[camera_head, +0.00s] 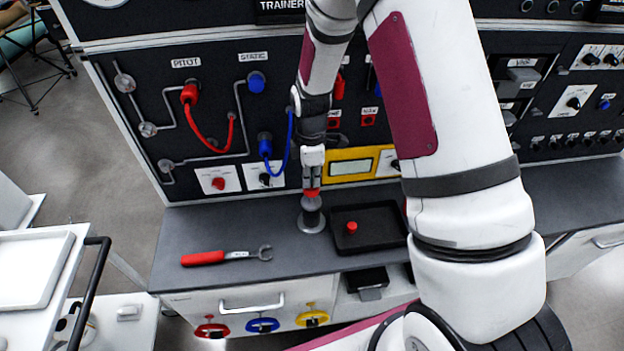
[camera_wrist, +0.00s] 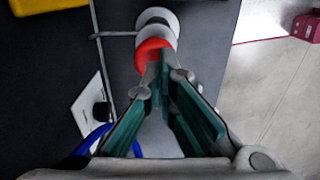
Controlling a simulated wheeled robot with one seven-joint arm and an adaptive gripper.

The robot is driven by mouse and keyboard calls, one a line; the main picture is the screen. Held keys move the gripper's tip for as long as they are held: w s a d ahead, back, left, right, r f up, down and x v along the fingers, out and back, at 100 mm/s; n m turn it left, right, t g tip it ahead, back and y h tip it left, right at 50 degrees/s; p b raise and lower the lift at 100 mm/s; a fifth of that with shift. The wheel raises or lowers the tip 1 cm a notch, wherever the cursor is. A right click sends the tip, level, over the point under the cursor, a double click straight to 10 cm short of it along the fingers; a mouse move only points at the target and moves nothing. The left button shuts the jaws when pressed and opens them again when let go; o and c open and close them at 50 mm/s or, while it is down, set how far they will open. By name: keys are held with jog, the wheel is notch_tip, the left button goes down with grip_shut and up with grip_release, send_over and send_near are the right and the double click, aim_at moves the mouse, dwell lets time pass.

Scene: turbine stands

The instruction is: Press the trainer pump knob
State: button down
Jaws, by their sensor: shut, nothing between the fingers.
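My gripper (camera_head: 312,186) points down right above the knob. Its teal-padded fingers (camera_wrist: 161,62) meet at the tips with nothing between them. The fingertips overlap the knob's edge in the wrist view; I cannot tell whether they touch it.
A black tray (camera_head: 379,240) with a red-topped part (camera_head: 352,227) lies right of the pump. A red-handled wrench (camera_head: 226,257) lies to the left. Behind stands the panel with a red hose (camera_head: 205,140), a blue hose (camera_head: 289,140) and a yellow-framed display (camera_head: 350,168).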

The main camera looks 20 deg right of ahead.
aim_at(311, 189)
jog(key=shift+f, duration=0.3)
jog(key=shift+f, duration=0.1)
notch_tip(311, 189, down, 4)
jog(key=shift+r+b, duration=0.25)
jog(key=shift+b, duration=0.25)
jog(key=shift+r, duration=0.15)
notch_tip(311, 189, up, 14)
dwell(0.5)
jog(key=shift+w+r, duration=0.1)
dwell(1.5)
